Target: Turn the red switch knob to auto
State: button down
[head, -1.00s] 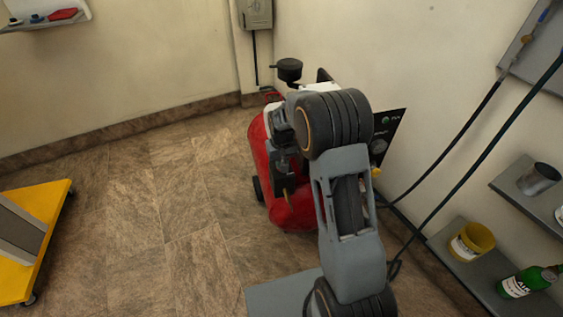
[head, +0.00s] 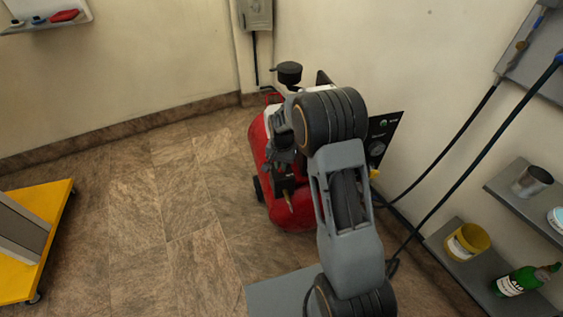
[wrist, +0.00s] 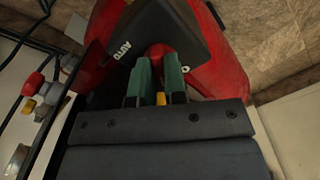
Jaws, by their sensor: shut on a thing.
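The red switch knob (wrist: 160,53) sits on a dark switch housing (wrist: 152,22) with a white AUTO label to the left of the knob and an O mark to its right. In the wrist view my gripper (wrist: 160,68) has its two green fingers shut on the knob, one on each side. The fingers hide most of the knob, so its exact pointing direction is unclear. In the head view the red compressor (head: 256,140) stands by the wall. My arm covers much of it, and the knob cannot be made out there.
A yellow cart (head: 48,200) stands at the left. Shelves at the right hold a yellow tub (head: 468,241), a green bottle (head: 522,282) and a metal cup (head: 532,181). Dark hoses run along the right wall. The floor (head: 150,215) left of the compressor is clear.

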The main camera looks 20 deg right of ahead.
jog(key=m+p, duration=0.1)
jog(key=m, duration=0.4)
jog(key=shift+m, duration=0.3)
jog(key=m+p, duration=0.1)
jog(key=m, duration=0.4)
jog(key=shift+m, duration=0.3)
jog(key=c, duration=1.2)
grip_release()
jog(key=shift+o, duration=0.2)
notch_tip(320, 180, up, 14)
jog(key=p, duration=0.2)
jog(key=shift+f, duration=0.1)
